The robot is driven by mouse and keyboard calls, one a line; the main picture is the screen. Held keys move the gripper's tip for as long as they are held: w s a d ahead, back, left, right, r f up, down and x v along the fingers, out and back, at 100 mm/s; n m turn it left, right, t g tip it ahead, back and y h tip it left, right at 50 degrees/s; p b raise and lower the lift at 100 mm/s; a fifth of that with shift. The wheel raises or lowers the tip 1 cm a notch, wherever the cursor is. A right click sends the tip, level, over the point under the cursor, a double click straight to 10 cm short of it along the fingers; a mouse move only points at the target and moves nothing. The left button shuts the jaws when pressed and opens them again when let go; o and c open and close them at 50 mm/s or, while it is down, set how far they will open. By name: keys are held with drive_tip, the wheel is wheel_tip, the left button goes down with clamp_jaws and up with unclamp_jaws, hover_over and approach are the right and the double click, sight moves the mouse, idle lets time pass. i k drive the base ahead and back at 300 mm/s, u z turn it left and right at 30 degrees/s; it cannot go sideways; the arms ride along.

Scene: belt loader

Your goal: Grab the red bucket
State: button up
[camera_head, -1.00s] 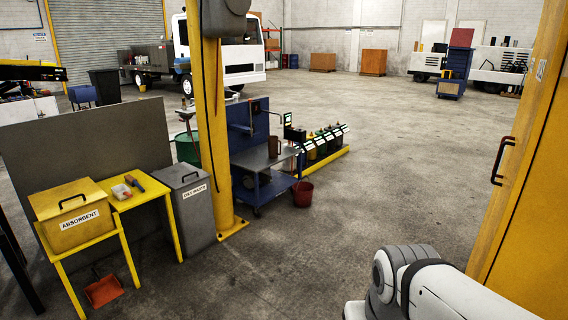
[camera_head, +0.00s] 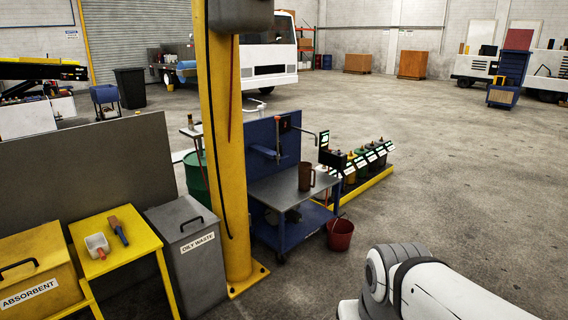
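The red bucket (camera_head: 340,235) stands upright on the concrete floor, beside the right front of the blue cart, with its thin handle lying at the rim. A white and grey part of my arm shows at the lower right, in front of the bucket and to its right. My gripper is outside the picture, so I cannot see its fingers or whether it holds anything.
The blue cart (camera_head: 290,205) carries a brown jug (camera_head: 306,176). The yellow post (camera_head: 228,170) stands left of it, near the grey oily waste bin (camera_head: 190,255). Several small containers stand behind a yellow floor curb (camera_head: 368,187). The floor right of the bucket is open.

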sight(340, 230)
drive_tip(key=z, duration=0.05)
drive_tip(key=i, duration=2.1)
drive_tip(key=z, duration=0.55)
drive_tip(key=i, duration=2.55)
drive_tip(key=z, duration=0.35)
